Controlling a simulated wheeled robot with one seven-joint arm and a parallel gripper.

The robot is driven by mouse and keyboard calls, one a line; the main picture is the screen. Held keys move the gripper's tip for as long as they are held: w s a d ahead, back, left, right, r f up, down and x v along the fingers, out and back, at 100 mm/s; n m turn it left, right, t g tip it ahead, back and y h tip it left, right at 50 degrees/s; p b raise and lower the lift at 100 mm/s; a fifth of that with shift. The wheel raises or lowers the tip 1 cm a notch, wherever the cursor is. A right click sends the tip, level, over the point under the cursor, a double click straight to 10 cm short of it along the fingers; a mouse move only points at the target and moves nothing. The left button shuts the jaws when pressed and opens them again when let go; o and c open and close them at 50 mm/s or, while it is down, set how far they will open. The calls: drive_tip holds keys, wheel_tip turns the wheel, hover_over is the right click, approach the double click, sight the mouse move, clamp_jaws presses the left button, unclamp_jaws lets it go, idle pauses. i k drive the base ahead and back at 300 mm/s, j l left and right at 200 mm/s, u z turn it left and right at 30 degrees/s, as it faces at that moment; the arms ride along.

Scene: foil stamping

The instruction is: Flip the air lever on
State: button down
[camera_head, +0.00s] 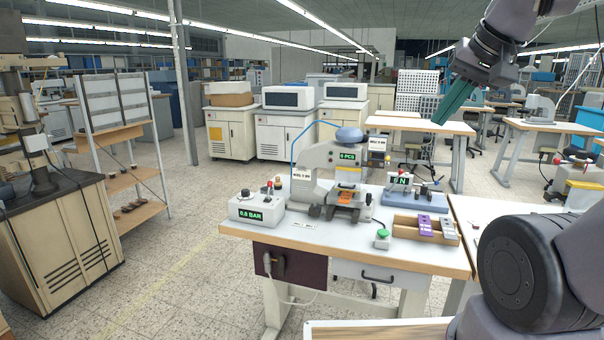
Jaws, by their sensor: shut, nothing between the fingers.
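The air unit (256,211) is a pale grey box at the left end of the workbench, with a green display reading 0.0 BAR. My gripper (440,121), with teal fingers, is shut and empty. It hangs high at the upper right of the picture, well above the bench and far to the right of the air unit.
The stamping press (347,150) with a blue-grey top stands mid-bench, right of the air unit. Right of it are a green button (383,234), a wooden tray (403,226) holding purple and grey parts, and a force gauge device (400,182). The bench's front strip (335,246) is mostly clear.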

sight(270, 184)
drive_tip(key=i+j, duration=0.2)
drive_tip(key=i, duration=0.3)
drive_tip(key=i+j, duration=0.2)
drive_tip(key=i, duration=0.25)
drive_tip(key=u, duration=0.05)
